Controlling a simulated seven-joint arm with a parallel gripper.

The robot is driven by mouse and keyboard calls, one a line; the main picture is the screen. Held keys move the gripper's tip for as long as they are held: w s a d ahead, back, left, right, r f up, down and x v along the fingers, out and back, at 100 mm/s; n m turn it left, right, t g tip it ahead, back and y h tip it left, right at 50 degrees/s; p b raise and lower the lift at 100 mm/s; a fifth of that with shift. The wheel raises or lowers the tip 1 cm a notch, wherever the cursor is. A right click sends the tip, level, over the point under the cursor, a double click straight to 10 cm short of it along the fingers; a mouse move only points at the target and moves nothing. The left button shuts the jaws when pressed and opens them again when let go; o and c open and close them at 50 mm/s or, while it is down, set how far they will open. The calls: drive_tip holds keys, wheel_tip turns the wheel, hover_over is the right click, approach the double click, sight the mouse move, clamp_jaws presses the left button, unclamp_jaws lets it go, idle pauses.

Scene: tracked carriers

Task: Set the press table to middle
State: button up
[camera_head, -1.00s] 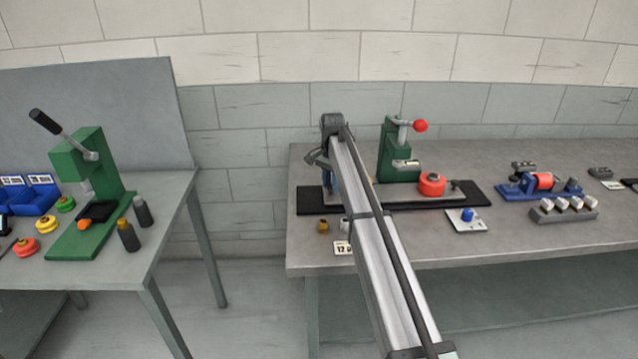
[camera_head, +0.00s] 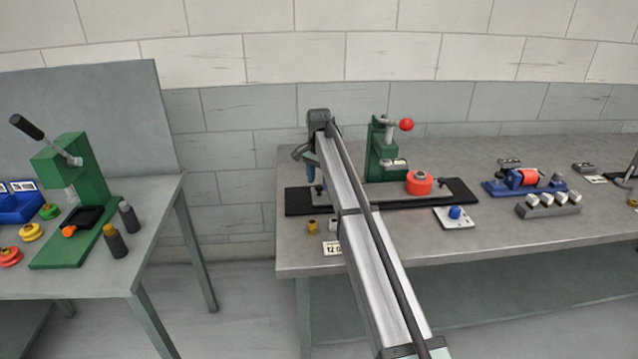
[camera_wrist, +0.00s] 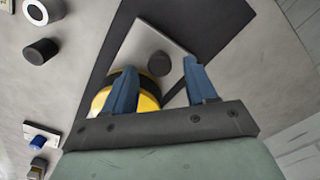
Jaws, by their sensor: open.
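A green press (camera_head: 381,150) with a red ball on its lever stands on the right bench, behind a long grey plate (camera_head: 400,191) on a black mat (camera_head: 466,196). A red-orange round piece (camera_head: 419,183) sits at the plate's right part. My gripper (camera_head: 312,174) hangs at the left end of the mat, mostly hidden by my arm. In the wrist view, my gripper's blue fingers (camera_wrist: 160,74) are apart, with a dark knob (camera_wrist: 159,64) on a light grey plate (camera_wrist: 150,42) showing between their tips; contact cannot be told. A yellow-and-black round piece (camera_wrist: 148,103) is partly behind the left finger.
Small cylinders (camera_head: 312,226) and a label card stand at the bench's front left. A white plate with a blue knob (camera_head: 456,213) lies before the mat. A blue fixture (camera_head: 525,181) and a grey block (camera_head: 548,205) are farther right. Another green press (camera_head: 80,200) stands on the left table.

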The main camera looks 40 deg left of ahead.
wheel_tip(320, 180, up, 12)
idle(0.4)
drive_tip(key=shift+r, duration=0.1)
idle(0.4)
